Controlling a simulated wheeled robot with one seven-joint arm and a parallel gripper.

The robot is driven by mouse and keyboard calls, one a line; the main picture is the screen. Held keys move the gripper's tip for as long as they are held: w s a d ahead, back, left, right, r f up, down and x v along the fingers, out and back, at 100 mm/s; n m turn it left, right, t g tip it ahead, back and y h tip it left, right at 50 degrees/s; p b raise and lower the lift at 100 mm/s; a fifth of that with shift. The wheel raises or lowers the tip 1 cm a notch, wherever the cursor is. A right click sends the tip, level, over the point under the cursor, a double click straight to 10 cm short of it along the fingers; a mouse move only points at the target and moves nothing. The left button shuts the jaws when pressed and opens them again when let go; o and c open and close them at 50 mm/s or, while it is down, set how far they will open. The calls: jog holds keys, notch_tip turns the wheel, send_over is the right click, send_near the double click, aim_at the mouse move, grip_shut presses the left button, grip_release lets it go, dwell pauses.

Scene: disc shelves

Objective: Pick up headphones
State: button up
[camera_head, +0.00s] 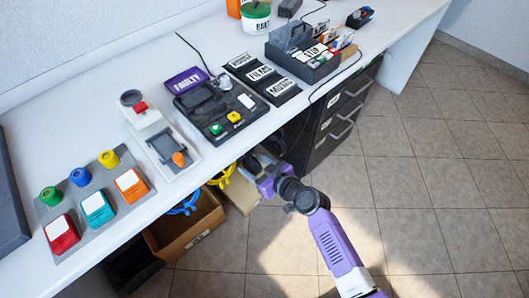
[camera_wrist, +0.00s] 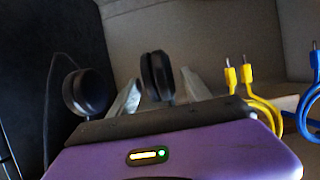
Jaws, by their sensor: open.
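The black headphones show in the wrist view, with one round ear cup (camera_wrist: 157,75) between and just beyond my fingers and the other ear cup (camera_wrist: 88,92) to the left. A thin dark cable or band runs by the left cup. My gripper (camera_wrist: 160,92) is open, with one grey finger on each side of the middle cup. I cannot tell whether they touch it. In the head view, my purple gripper body (camera_head: 272,182) is low beside the counter's front edge; its fingers are not clear there.
Yellow cables (camera_wrist: 247,85) and blue cables (camera_wrist: 314,75) with plugs hang to the right in the wrist view. In the head view, a cardboard box (camera_head: 190,235) and black drawers (camera_head: 345,115) flank my gripper under the white counter (camera_head: 215,155). The tiled floor is clear at right.

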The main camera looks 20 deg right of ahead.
jog(key=shift+w+a+f, duration=0.2)
jog(key=shift+w+f, duration=0.1)
jog(key=shift+w, duration=0.3)
grip_shut()
